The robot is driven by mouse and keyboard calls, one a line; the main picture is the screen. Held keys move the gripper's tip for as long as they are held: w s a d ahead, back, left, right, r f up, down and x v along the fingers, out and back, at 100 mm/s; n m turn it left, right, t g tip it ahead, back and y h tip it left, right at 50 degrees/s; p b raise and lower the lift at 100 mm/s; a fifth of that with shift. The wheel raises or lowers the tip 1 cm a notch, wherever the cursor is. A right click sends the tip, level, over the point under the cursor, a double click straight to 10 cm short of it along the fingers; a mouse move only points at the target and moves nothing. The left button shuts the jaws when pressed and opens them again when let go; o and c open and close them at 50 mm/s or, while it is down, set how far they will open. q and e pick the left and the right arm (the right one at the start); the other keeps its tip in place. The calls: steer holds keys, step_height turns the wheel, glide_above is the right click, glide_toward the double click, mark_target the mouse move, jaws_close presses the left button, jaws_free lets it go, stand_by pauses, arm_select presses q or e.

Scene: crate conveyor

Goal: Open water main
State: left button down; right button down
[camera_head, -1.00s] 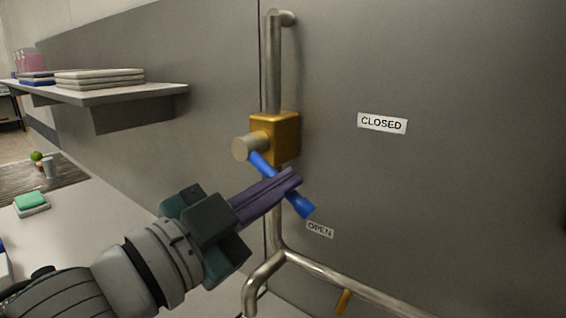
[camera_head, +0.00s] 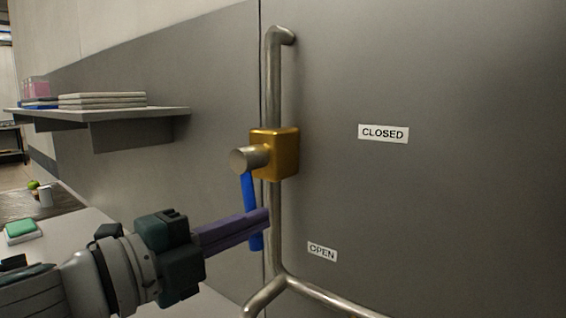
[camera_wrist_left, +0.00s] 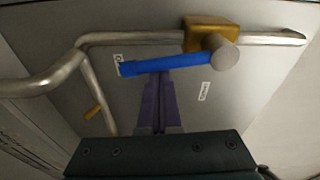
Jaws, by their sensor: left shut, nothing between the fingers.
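The water valve has a yellow block body (camera_head: 285,153) on a vertical metal pipe (camera_head: 273,80), with a round metal stub (camera_head: 245,159) facing out. Its blue handle (camera_head: 249,195) hangs almost straight down, alongside the pipe. In the left wrist view, the blue handle (camera_wrist_left: 165,64) runs across just beyond my fingertips. My left gripper (camera_head: 266,217) is shut and empty. Its purple fingers cross the handle's lower part; I cannot tell if they touch it. A CLOSED label (camera_head: 383,134) is right of the valve and an OPEN label (camera_head: 322,251) is lower right. My right gripper is out of view.
A grey wall shelf (camera_head: 100,113) with stacked flat items (camera_head: 102,100) juts out at the left. Below it a counter holds a green-topped item (camera_head: 21,228). The pipe branches low down.

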arm_select(q)
steer(key=shift+w+a+f+m, duration=0.1)
steer(key=shift+w+a+m, duration=0.3)
steer(key=shift+m, duration=0.3)
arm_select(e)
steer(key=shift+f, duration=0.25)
arm_select(q)
steer(key=shift+s, duration=0.1)
